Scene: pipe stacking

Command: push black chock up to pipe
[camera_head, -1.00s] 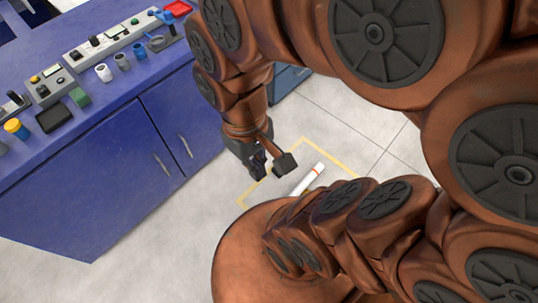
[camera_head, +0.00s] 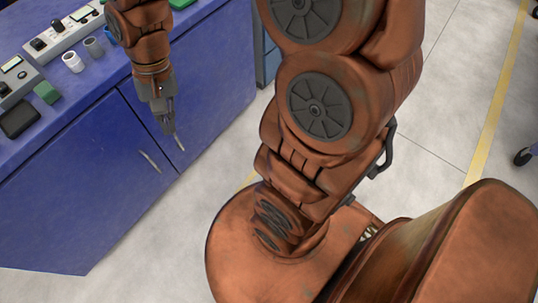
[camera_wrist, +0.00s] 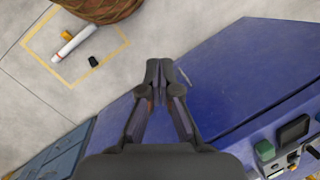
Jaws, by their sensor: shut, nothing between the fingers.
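The black chock (camera_wrist: 93,61) is a small dark block on the floor in the wrist view. It lies beside the white pipe (camera_wrist: 70,46), with a gap of bare floor between them. An orange-yellow chock (camera_wrist: 67,35) is on the pipe's other side, close to it. My gripper (camera_wrist: 158,68) is shut and empty, well to the right of the black chock in the wrist view. In the head view my gripper (camera_head: 176,138) points down in front of the blue cabinet. My arm hides the pipe and chocks in the head view.
A yellow line (camera_wrist: 31,53) on the floor frames the pipe and chocks. The blue cabinet (camera_head: 70,200) stands close to my gripper, with a white cup (camera_head: 72,62) and control boxes on top. Open floor (camera_head: 440,110) lies at right in the head view.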

